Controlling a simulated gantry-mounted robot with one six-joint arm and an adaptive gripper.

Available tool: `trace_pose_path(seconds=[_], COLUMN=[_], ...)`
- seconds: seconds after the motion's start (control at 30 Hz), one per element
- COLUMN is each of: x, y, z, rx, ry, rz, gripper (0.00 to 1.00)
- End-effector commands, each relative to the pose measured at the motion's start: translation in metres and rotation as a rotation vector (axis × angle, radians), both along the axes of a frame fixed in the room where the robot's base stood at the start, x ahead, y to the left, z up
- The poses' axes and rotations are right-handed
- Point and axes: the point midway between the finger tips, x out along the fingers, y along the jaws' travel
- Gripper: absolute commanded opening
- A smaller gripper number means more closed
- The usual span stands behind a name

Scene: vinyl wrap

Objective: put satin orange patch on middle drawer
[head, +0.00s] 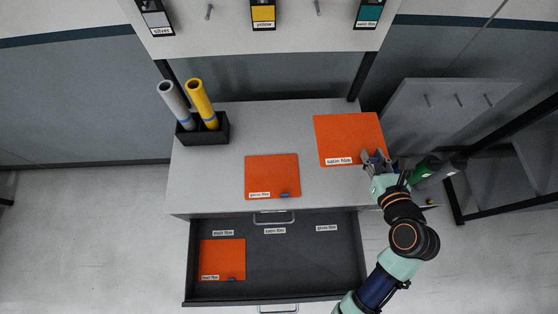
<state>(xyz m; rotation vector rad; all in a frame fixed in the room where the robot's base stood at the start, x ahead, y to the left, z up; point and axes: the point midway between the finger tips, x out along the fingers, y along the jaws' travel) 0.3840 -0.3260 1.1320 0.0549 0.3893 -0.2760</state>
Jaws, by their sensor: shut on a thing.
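The orange patch labelled satin film (348,135) is at the right of the cabinet top. My gripper (376,158) is at its lower right corner and is shut on it. The patch looks flat; I cannot tell whether it is lifted. An open dark drawer (300,270) is below the top, with labels for matt, satin and gloss film along its back. A second orange patch (222,258) lies in the drawer's left part, below the matt label. The drawer's middle and right parts are empty.
A third orange patch (272,172), its label hard to read, lies mid-top. A black holder (218,134) with grey and yellow rolls stands at the left. Green and dark rolls (428,168) are right of my gripper. A rack with film samples (263,16) is behind.

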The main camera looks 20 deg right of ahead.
Motion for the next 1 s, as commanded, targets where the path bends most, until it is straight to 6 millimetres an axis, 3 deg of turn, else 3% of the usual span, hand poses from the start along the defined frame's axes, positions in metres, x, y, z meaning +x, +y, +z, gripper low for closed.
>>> trace_pose_path(seconds=[0.13, 0.53, 1.0], x=[-0.008, -0.008, -0.008], y=[-0.013, -0.012, -0.012], z=[-0.005, -0.01, -0.146], rx=[0.0, 0.001, 0.002], ry=[-0.001, 0.001, 0.0], rz=[-0.024, -0.024, -0.024], gripper=[0.15, 0.15, 0.15])
